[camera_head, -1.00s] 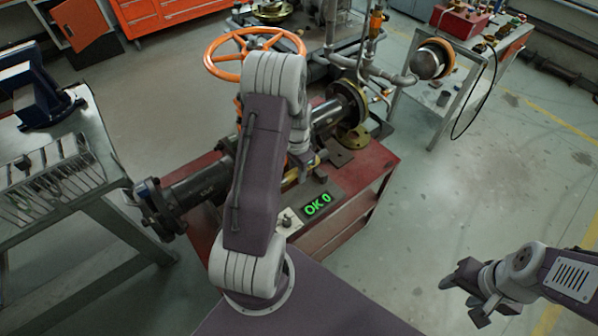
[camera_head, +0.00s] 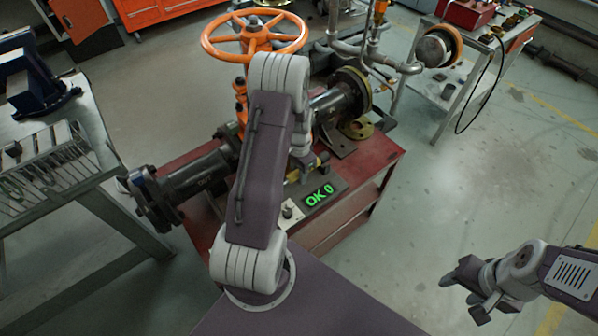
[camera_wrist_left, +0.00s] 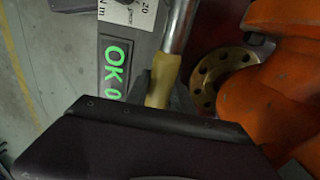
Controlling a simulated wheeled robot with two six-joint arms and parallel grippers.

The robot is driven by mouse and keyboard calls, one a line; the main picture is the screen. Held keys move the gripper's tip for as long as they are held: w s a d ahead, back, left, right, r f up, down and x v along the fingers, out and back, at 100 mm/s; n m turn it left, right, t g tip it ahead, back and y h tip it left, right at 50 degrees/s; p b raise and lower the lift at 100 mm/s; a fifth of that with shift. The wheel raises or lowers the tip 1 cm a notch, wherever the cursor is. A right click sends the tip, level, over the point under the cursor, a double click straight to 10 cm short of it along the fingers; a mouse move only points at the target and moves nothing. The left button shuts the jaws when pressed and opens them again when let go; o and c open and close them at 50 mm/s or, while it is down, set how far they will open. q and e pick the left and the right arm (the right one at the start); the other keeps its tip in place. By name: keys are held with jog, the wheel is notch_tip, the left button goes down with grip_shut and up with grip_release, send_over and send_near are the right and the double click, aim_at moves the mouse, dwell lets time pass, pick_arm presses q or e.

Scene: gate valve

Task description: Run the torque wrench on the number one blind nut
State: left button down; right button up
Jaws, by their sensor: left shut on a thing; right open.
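My left gripper (camera_head: 304,160) is over the red bench, mostly hidden behind my own arm in the head view. In the left wrist view its dark jaw (camera_wrist_left: 150,140) is shut on a wrench-like tool with a bright metal shaft (camera_wrist_left: 179,28) and a yellow grip (camera_wrist_left: 163,80). The tool's working end is out of view. The gate valve, with its orange handwheel (camera_head: 285,41) and dark pipe (camera_head: 200,174), lies on the bench. A brass flange with holes (camera_wrist_left: 203,90) shows beside the tool. I cannot single out the number one blind nut. My right gripper (camera_head: 463,290) is open and empty.
A display box reading green "OK 0" (camera_head: 320,195) sits on the red bench (camera_head: 372,172), close to the tool. A tool table (camera_head: 92,112) with a blue vise (camera_head: 35,90) stands left. Another bench (camera_head: 450,92) stands back right. Open floor lies at the right.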

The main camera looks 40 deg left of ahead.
pick_arm(q)
jog(key=shift+f, duration=0.45)
jog(key=c, duration=1)
grip_release()
notch_tip(320, 180, up, 9)
jog(key=shift+r+p, duration=0.1)
jog(key=shift+p, duration=0.35)
